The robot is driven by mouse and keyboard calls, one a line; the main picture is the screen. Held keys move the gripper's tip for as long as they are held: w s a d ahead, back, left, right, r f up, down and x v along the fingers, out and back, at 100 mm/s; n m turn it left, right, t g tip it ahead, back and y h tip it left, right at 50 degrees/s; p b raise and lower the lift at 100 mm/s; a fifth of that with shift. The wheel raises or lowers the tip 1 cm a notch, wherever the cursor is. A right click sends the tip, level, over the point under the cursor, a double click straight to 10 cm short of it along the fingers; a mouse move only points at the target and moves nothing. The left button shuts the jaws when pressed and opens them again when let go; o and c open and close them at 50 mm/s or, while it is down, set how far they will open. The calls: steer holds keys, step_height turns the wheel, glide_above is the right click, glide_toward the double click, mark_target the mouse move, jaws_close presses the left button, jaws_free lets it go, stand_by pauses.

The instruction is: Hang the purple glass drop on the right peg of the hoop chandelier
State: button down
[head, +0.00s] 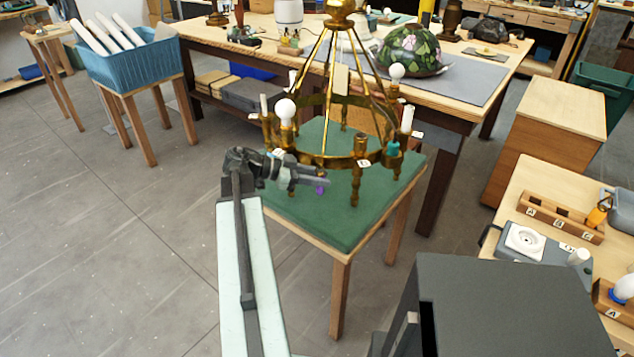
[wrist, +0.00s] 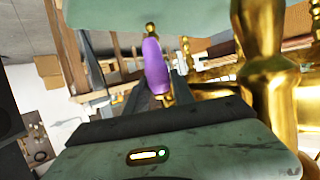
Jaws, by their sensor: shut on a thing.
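The hoop chandelier (head: 330,160) is brass, with white candle sleeves and round bulbs around its ring. It is above the green-topped table. My gripper (head: 318,180) is at the front left of the hoop, just below its ring. It is shut on the purple glass drop (head: 320,190), of which only a small part shows beneath the jaws. In the wrist view the purple drop (wrist: 155,68) is between the fingers, with a small brass end piece on it. Brass chandelier parts (wrist: 262,50) are close on the right of that view. I cannot make out the right peg clearly.
The green-topped table (head: 345,222) is bare below the hoop. A workbench (head: 250,45) with a floral glass shade (head: 412,50) stands behind. A teal piece (head: 393,148) is at the hoop's right side. A blue crate (head: 135,60) stands at the left; floor there is clear.

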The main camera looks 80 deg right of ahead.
steer(key=shift+d, duration=0.4)
steer(key=shift+w+d+f+b, duration=0.15)
steer(key=shift+d+f+b, duration=0.15)
steer(key=shift+b, duration=0.2)
steer(key=c, duration=1)
jaws_free()
steer(key=shift+s+d, duration=0.1)
steer(key=shift+s, duration=0.1)
steer(key=shift+w+r, duration=0.15)
steer(key=shift+w, duration=0.15)
steer(key=a+p+v, duration=0.1)
steer(key=p+v, duration=0.2)
steer(key=v, duration=0.4)
steer(key=shift+w, duration=0.2)
